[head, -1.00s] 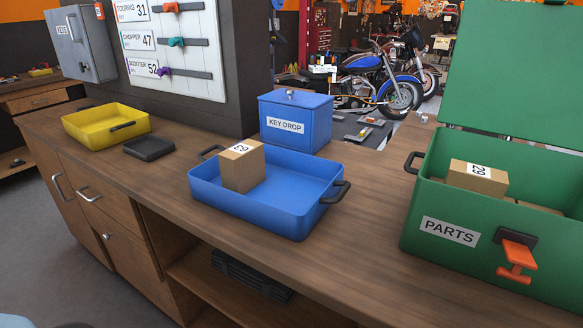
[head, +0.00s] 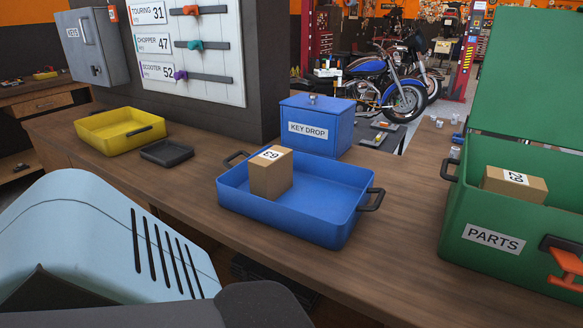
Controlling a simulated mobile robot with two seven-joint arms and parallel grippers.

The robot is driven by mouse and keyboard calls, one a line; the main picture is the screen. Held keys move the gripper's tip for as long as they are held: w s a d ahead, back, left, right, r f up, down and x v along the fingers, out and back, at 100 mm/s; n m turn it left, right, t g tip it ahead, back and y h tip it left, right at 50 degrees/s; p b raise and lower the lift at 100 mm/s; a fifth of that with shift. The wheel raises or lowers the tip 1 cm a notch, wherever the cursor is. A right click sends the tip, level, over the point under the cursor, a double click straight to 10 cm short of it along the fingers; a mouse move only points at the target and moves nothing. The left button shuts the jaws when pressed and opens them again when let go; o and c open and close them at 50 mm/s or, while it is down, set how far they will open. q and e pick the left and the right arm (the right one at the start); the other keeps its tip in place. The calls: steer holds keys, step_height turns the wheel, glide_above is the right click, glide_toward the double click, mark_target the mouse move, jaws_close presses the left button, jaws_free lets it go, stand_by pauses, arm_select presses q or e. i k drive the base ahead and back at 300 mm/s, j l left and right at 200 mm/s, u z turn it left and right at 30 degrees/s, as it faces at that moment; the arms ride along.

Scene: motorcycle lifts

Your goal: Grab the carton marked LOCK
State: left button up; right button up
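No carton with the word LOCK can be read in the head view. A brown carton (head: 270,178) with a white label that appears to read 63 stands in the left part of the blue tray (head: 289,217). Another brown carton (head: 514,187), its label appearing to read 29, sits inside the open green PARTS box (head: 489,262). Neither gripper is in view. A light blue arm link of mine fills the lower left and hides part of the counter front.
The wooden counter (head: 405,223) also holds a yellow tray (head: 118,132), a small black tray (head: 166,154) and a blue KEY DROP box (head: 317,126). A grey KEYS cabinet (head: 91,47) and a white board (head: 190,45) hang behind. Bare counter lies between blue tray and PARTS box.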

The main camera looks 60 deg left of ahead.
mark_target(271, 172)
steer(key=k+j+z, duration=0.25)
steer(key=j, duration=0.15)
steer(key=k+j+z, duration=0.45)
steer(key=k+j, duration=0.95)
steer(key=j, duration=0.1)
